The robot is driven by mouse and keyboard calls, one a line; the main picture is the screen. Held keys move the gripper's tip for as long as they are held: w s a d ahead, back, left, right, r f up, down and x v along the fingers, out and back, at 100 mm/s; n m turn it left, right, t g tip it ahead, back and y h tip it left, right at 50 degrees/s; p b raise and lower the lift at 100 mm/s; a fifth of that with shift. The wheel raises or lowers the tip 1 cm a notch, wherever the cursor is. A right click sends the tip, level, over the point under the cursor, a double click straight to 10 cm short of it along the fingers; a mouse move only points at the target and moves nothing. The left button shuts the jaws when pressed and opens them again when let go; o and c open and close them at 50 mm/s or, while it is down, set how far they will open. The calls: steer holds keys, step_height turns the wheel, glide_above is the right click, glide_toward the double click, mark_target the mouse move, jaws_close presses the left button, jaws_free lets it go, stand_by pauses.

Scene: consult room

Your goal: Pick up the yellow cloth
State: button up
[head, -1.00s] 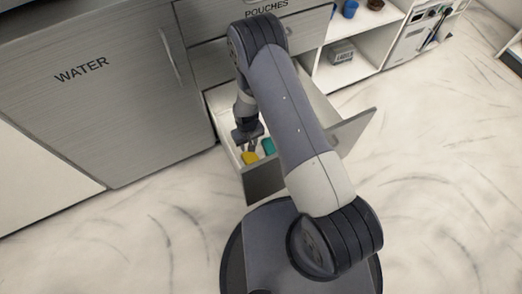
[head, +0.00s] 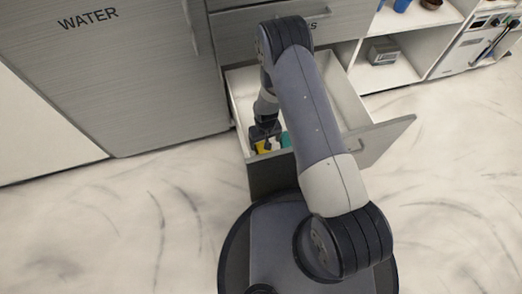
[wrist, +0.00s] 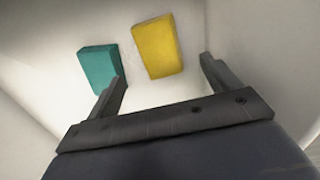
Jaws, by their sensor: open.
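The yellow cloth (wrist: 158,46) is a folded block lying on the white floor of an open drawer. In the head view the yellow cloth (head: 262,147) is partly hidden by my gripper (head: 263,141). In the wrist view my gripper (wrist: 163,78) is open and empty. The cloth lies beyond its fingertips, between their lines but apart from them. A teal block (wrist: 100,67) lies just left of the yellow cloth, near the left fingertip. In the head view a sliver of the teal block (head: 286,140) shows beside my arm.
The open drawer (head: 240,105) has white walls and a grey front panel around my gripper. The grey WATER cabinet (head: 110,80) stands left. A white shelf unit (head: 400,75) with a grey device (head: 383,53) stands right. The marbled floor (head: 110,220) is clear in front.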

mark_target(259, 147)
step_height(259, 147, down, 8)
steer(key=b, duration=0.3)
steer(key=shift+w, duration=0.1)
steer(key=c, duration=1)
